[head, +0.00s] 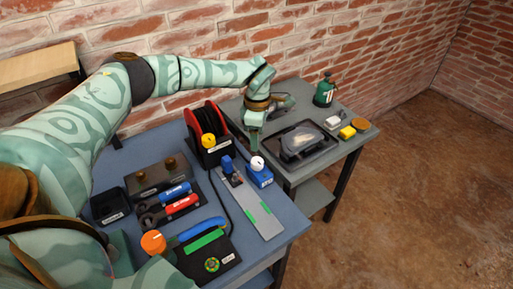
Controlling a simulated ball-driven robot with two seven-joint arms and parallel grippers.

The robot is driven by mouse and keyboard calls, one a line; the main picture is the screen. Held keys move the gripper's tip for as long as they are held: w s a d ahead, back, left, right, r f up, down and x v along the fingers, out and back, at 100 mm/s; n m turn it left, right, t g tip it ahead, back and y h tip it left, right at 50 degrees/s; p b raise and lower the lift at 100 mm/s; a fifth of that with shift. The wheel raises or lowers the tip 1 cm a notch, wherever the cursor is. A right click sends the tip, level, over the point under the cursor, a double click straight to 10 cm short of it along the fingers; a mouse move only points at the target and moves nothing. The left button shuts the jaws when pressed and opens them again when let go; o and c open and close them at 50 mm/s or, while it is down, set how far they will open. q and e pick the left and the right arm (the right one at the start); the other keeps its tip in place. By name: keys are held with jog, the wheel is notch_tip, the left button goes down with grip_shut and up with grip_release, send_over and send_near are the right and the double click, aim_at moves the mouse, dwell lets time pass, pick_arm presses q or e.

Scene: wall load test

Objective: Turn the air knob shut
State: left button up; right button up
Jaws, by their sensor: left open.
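My left arm reaches in from the left, and its open gripper (254,147) points down over the back right of the blue table. Just below its fingertips is a white-topped knob (257,163) on a small blue block (260,178). I cannot tell from this view whether the fingers touch it. A yellow knob (208,141) is at the foot of a black and red reel, and a larger orange knob (153,242) is at the front left. The labels are too small to read, so I cannot tell which is the air knob. My right gripper is not in view.
A grey plate with a blue fitting (227,164) lies left of the blue block. The reel (207,122) stands behind. Red and blue tools (180,204) lie left. A grey table (335,156) adjoins, holding a black tray (331,151) and a green bottle (324,92).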

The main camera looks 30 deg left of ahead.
pick_arm(q)
notch_tip(320, 180, up, 6)
jog(key=shift+f+p, duration=0.1)
jog(key=shift+p, duration=0.25)
